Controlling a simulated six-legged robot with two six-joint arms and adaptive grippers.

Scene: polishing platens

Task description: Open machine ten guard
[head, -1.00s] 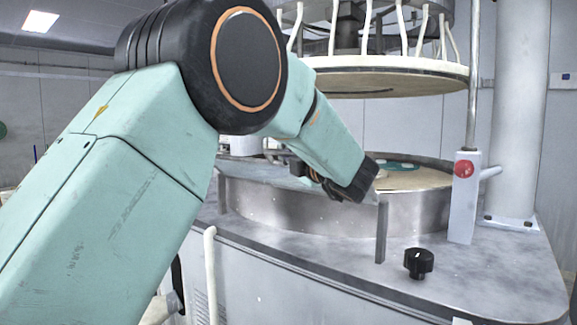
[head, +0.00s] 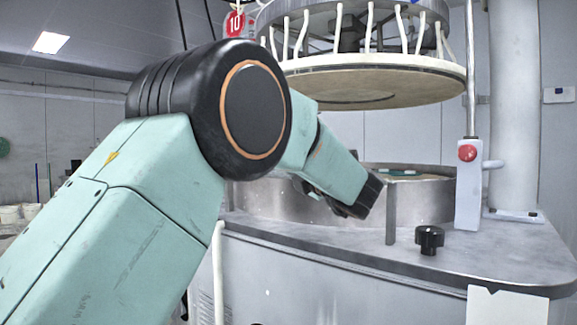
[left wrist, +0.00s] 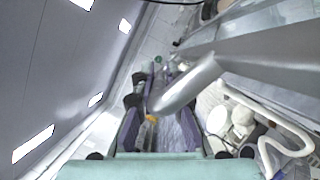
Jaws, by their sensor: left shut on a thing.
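The machine with the red "10" tag (head: 235,24) stands ahead in the head view. A curved grey metal wall, which looks like its guard (head: 270,203), runs round the lower platen (head: 425,178). My left arm crosses in front of the wall's left part and hides some of it. In the left wrist view, my left gripper (left wrist: 152,105) is shut on a grey metal piece with a rounded end (left wrist: 188,84), seemingly part of the guard; the exact contact is unclear. In the head view the fingertips are mostly hidden by the wrist. My right gripper is not in view.
An upper plate (head: 370,85) hangs above the lower platen. On the worktop (head: 340,232) are a black knob (head: 430,239), a thin upright post (head: 391,212) and a red-button pillar (head: 467,200). A thick white column (head: 515,110) stands at the right.

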